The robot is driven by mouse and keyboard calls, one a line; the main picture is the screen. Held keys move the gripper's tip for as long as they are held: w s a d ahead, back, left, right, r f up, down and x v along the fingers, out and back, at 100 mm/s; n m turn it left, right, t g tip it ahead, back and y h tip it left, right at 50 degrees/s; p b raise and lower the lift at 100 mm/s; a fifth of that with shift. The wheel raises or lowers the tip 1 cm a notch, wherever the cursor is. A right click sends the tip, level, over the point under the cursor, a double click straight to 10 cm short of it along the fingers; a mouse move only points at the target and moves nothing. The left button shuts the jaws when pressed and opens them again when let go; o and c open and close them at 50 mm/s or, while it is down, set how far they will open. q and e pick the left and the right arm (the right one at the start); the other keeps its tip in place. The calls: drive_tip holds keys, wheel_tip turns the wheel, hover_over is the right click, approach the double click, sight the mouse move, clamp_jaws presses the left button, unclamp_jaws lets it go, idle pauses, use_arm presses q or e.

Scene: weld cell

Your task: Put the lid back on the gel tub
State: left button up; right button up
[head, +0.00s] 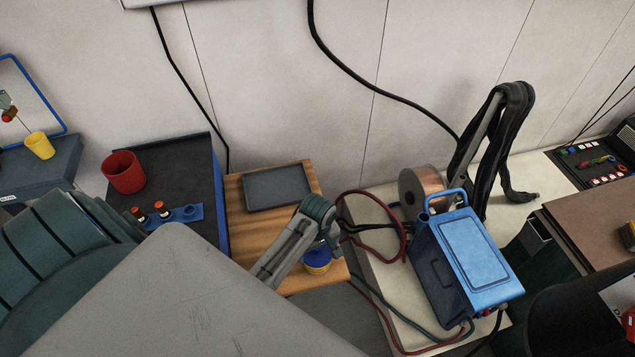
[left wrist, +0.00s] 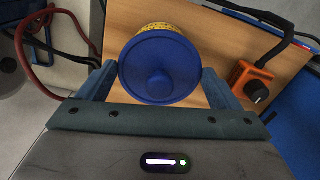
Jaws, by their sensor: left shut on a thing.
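The round blue lid (left wrist: 160,68) with a central knob is between the two fingers of my left gripper (left wrist: 160,88) in the left wrist view. My left gripper (head: 322,240) is shut on it. A strip of the yellow speckled gel tub (left wrist: 158,27) shows just past the lid's far edge. In the head view, the blue and yellow tub (head: 317,262) is under the gripper at the wooden table's front right, partly covered by the fingers. I cannot tell whether the lid touches the tub's rim. My right gripper is not in view.
The wooden table (head: 250,225) holds a grey tray (head: 277,188) at its back. An orange box (left wrist: 250,82) with a black knob is right of the lid. A blue welding machine (head: 465,262) and red cables (head: 397,235) are to the right. A red cup (head: 123,172) stands left.

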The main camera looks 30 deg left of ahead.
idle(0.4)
use_arm(q)
drive_tip(key=o, duration=0.8)
drive_tip(key=shift+r, duration=3.45)
clamp_jaws()
drive_tip(key=shift+f, duration=0.1)
